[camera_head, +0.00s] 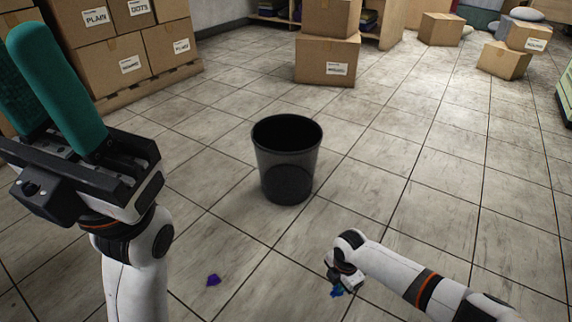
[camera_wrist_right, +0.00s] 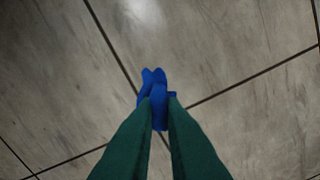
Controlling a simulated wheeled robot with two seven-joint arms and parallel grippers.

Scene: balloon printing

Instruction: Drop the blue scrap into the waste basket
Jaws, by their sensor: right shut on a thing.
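The blue scrap (camera_wrist_right: 158,92) is pinched between the green fingertips of my right gripper (camera_wrist_right: 158,112). It sticks out beyond the tips in the right wrist view, and a small part of it (camera_head: 337,291) shows below the wrist in the head view. My right gripper's fingers are mostly hidden there. The black waste basket (camera_head: 287,160) stands upright and open on the floor, ahead and to the left of the right gripper. My left gripper (camera_head: 22,55) is raised at the left, its teal fingers pointing up, apart and empty.
A purple scrap (camera_head: 213,280) lies on the tiled floor in front of the basket. Cardboard boxes (camera_head: 130,64) are stacked at the back left, and more boxes (camera_head: 328,60) stand behind the basket. The floor around the basket is clear.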

